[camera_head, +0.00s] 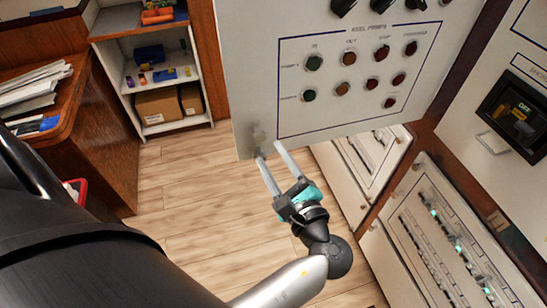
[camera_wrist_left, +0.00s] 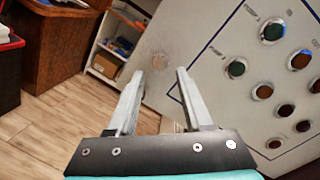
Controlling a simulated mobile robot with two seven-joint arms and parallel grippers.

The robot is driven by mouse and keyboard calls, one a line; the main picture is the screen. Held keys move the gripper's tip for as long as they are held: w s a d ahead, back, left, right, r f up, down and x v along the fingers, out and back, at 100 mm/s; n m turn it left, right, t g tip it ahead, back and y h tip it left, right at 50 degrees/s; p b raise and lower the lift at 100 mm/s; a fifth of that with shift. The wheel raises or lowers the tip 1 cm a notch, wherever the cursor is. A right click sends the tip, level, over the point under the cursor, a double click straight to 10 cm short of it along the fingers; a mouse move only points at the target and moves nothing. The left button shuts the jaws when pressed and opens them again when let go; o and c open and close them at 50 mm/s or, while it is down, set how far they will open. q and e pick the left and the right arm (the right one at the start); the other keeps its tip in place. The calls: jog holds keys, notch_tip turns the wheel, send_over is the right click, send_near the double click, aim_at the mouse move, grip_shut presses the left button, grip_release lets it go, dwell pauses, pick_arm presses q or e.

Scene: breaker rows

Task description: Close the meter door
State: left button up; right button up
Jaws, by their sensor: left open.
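A grey-white panel door (camera_head: 350,110) with rows of red, green and orange buttons stands out into the room, in front of the cabinets. I take it to be the meter door, but cannot read a label that says so. It also shows at the right of the left wrist view (camera_wrist_left: 215,65). A small round latch (camera_head: 257,133) sits near its lower left corner. My left gripper (camera_head: 268,152) is open and empty, its fingertips at that corner near the latch. I cannot tell whether they touch the door. My right gripper is not in view.
Cabinets with breaker rows (camera_head: 450,235) stand below and right of the door. A dark-windowed unit (camera_head: 515,115) is at the far right. A shelf with boxes (camera_head: 165,95) and a wooden desk (camera_head: 90,150) stand at the left. The wood floor (camera_head: 190,195) between is clear.

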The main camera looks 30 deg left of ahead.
pick_arm(q)
grip_shut()
dwell(1.0)
jog(key=c, duration=0.7)
grip_release()
jog(key=o, duration=1)
jog(key=shift+c, duration=0.2)
